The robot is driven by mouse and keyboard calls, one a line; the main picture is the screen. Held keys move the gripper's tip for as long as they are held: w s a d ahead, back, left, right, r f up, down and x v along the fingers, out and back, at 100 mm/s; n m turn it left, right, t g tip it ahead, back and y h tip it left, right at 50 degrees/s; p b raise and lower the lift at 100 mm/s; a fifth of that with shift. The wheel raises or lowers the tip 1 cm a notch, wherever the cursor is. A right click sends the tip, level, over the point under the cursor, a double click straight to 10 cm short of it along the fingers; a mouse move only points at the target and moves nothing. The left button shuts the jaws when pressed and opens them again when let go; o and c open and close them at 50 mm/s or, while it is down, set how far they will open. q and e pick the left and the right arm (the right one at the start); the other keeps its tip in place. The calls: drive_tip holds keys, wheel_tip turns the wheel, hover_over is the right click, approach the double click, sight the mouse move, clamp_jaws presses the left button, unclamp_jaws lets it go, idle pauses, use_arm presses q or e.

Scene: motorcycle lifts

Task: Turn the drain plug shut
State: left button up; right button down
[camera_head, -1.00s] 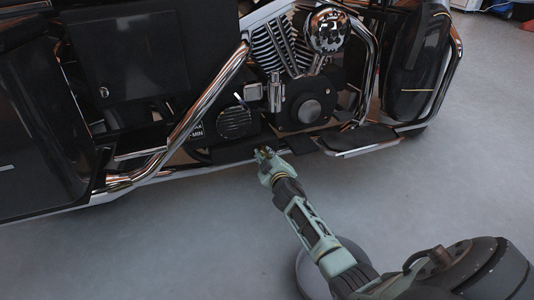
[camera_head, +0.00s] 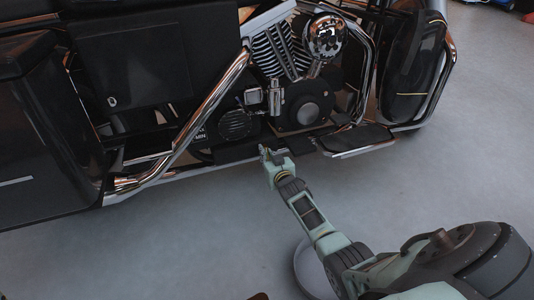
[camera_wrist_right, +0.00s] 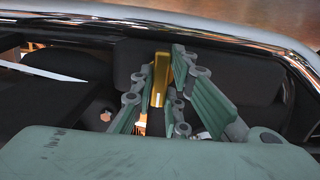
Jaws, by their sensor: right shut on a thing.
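The drain plug is most likely the gold piece (camera_wrist_right: 160,82) standing between my right fingers in the right wrist view. My right gripper (camera_head: 266,153) reaches in low at the near lower edge of the motorcycle (camera_head: 135,60), below the engine. In the wrist view the right gripper (camera_wrist_right: 163,66) is shut on the gold piece, with one green finger on each side. In the head view the gripper hides the gold piece. How far the plug is turned cannot be told. My left gripper is not in view.
A chrome exhaust pipe (camera_head: 205,110) slants down left of the gripper. A black footboard (camera_head: 355,138) sticks out to the right. In the wrist view a chrome rail (camera_wrist_right: 215,22) curves above the fingers.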

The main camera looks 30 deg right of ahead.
idle(0.6)
drive_tip(key=c, duration=1.7)
unclamp_jaws()
drive_tip(key=shift+s, duration=0.1)
drive_tip(key=v, duration=1.1)
drive_tip(key=shift+s+r, duration=0.15)
drive_tip(key=shift+s, duration=0.25)
